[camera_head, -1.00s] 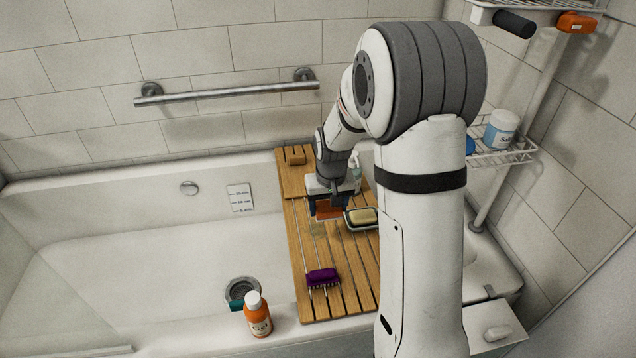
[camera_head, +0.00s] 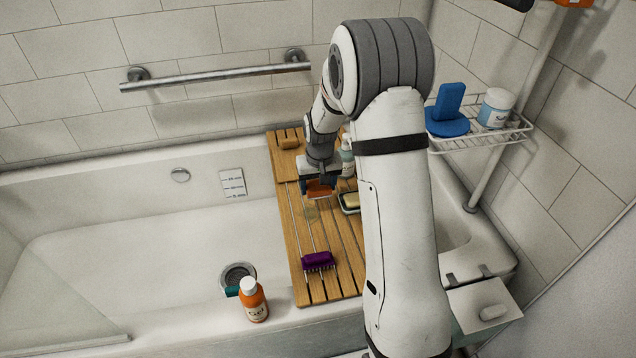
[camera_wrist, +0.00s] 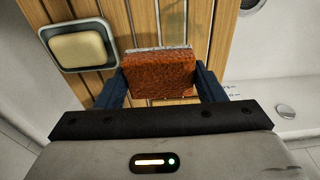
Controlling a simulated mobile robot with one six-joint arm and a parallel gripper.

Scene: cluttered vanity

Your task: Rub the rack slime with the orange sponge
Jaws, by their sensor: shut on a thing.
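My gripper (camera_head: 320,187) is shut on the orange sponge (camera_wrist: 158,78), which sits between its blue fingers in the wrist view. In the head view the sponge (camera_head: 319,191) is over the upper middle of the wooden bath rack (camera_head: 336,238). I cannot tell whether it touches the slats. A faint yellowish patch, possibly the slime (camera_head: 312,214), shows on the slats just below the sponge in the head view.
A soap dish (camera_head: 349,203) with soap (camera_wrist: 78,48) stands right of the sponge. A purple brush (camera_head: 318,261) lies toward the rack's front. An orange gel bottle (camera_head: 254,301) stands on the tub rim. A bottle (camera_head: 347,156) is behind the gripper. The tub interior is open at left.

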